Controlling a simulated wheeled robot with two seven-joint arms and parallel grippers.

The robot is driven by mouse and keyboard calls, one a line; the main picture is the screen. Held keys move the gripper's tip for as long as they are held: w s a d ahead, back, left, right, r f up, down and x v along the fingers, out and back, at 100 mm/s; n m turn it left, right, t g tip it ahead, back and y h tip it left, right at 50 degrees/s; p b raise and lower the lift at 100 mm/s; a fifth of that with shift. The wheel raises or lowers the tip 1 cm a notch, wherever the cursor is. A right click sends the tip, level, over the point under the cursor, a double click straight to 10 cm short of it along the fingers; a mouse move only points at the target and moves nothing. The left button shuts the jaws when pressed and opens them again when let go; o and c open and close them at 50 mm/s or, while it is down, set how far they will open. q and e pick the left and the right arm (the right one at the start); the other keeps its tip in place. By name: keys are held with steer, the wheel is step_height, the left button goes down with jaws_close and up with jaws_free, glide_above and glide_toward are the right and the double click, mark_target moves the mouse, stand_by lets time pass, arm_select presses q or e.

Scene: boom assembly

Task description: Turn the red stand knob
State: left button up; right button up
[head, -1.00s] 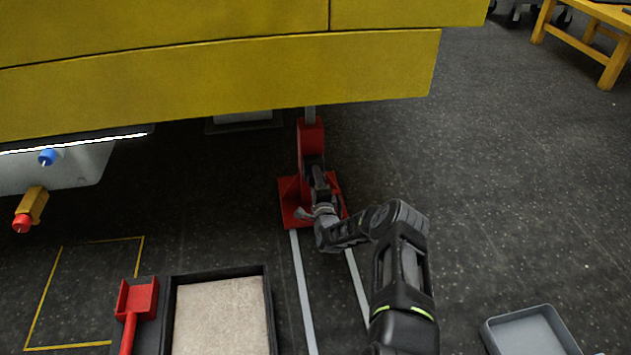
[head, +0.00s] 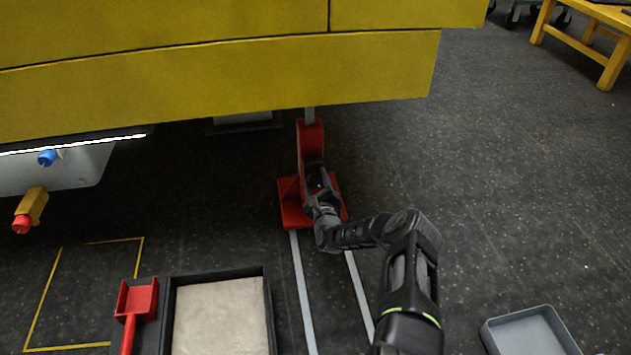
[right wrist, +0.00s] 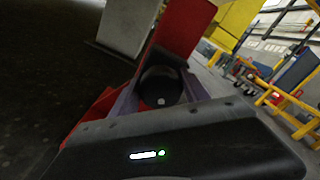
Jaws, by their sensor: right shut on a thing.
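The red stand (head: 311,140) stands upright on the floor under the yellow boom, on a red base plate (head: 292,214). It also shows in the right wrist view (right wrist: 186,28). Its knob (right wrist: 160,86) is round and black and sits between my right fingers in the right wrist view. My right gripper (head: 316,178) is shut on the knob, at the front of the stand. In the head view the gripper hides the knob. My left gripper is not in view.
The yellow boom (head: 220,75) hangs low above the stand. Pale rails (head: 303,290) run from the base towards me. A black-rimmed tray (head: 268,300) and a red scoop (head: 138,300) lie left, a grey tray (head: 530,335) right.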

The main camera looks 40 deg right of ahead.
stand_by(0.4)
steer(key=o, duration=1.4)
steer(key=shift+s+a+p, duration=0.15)
steer(key=shift+s+p, duration=0.2)
steer(key=shift+s, duration=0.05)
steer(key=p+v, duration=0.3)
steer(key=v, duration=0.4)
